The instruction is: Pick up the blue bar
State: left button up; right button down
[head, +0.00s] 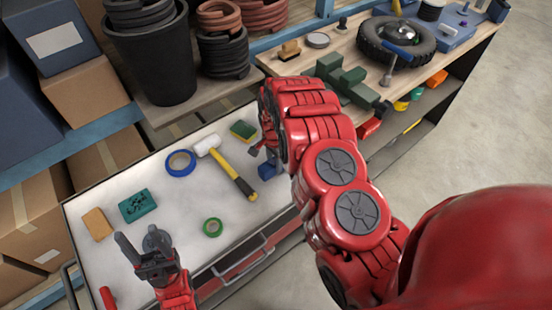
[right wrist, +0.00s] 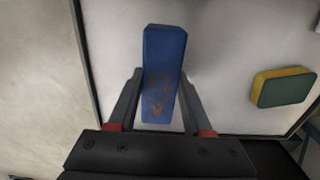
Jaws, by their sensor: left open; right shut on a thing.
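The blue bar (right wrist: 164,60) stands out between the fingers of my right gripper (right wrist: 160,88) in the right wrist view; its face has orange-brown marks. My right gripper is shut on it. In the head view the blue bar (head: 267,170) shows as a small blue patch by the right edge of the white cart top (head: 180,215), partly hidden by my right arm. I cannot tell whether it touches the surface. My left gripper (head: 138,240) is open and empty over the cart's front left part.
On the cart lie a hammer (head: 231,170), blue tape (head: 180,163), green tape (head: 213,227), a teal box (head: 137,205), a tan block (head: 97,224) and a green-yellow sponge (head: 243,131). The sponge also shows in the right wrist view (right wrist: 283,87). A cluttered workbench (head: 300,62) stands behind.

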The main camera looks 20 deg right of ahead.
jog(key=shift+s+a+r+p, duration=0.2)
jog(key=shift+s+a, duration=0.2)
jog(key=shift+s, duration=0.15)
jog(key=shift+s+a+r+p, duration=0.2)
jog(key=shift+s+a, duration=0.15)
jog(key=shift+s, duration=0.15)
jog(key=p, duration=0.1)
jog(key=s+a+p, duration=0.1)
jog(key=p, duration=0.1)
jog(key=shift+s+r, duration=0.3)
jog(key=s+a+p, duration=0.1)
jog(key=s, duration=0.1)
jog(key=s+a+p, duration=0.1)
jog(key=s, duration=0.1)
jog(key=s+a+p, duration=0.1)
jog(key=shift+s+a+p, duration=0.1)
jog(key=shift+s+p, duration=0.2)
jog(key=shift+s, duration=0.1)
jog(key=shift+s+a, duration=0.35)
jog(key=shift+s, duration=0.4)
